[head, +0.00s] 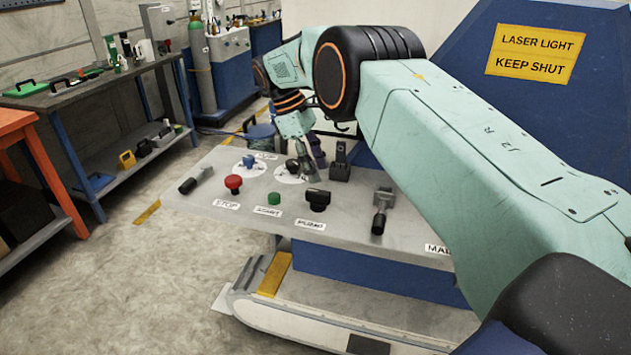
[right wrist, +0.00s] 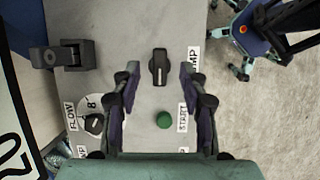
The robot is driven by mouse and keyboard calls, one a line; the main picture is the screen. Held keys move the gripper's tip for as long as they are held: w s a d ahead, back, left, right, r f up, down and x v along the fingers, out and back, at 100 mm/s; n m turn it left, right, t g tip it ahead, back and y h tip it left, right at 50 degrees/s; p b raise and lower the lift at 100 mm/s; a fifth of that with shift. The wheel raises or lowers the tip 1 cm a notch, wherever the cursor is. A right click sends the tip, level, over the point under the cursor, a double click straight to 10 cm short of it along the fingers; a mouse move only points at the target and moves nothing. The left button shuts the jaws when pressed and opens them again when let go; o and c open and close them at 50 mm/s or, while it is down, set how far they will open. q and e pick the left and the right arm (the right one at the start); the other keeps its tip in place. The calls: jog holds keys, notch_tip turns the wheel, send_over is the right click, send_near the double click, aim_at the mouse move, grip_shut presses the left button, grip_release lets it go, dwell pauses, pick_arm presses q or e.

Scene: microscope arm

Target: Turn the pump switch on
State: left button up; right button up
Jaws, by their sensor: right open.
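My right gripper (head: 308,165) is open and empty above the panel, behind the pump switch in the head view. In the right wrist view its fingertips (right wrist: 159,76) appear on either side of the switch, apart from it. My left gripper is not in view.
A green START button (head: 273,198) and a red STOP button (head: 233,184) stand left of the switch. A black-handled lever (head: 382,210) stands to its right. A black knob on a dial (head: 292,168) and a black bracket (head: 340,162) stand behind, near my gripper.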

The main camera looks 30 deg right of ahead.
aim_at(316, 191)
jog(key=shift+r, duration=1.7)
jog(key=shift+f, duration=0.1)
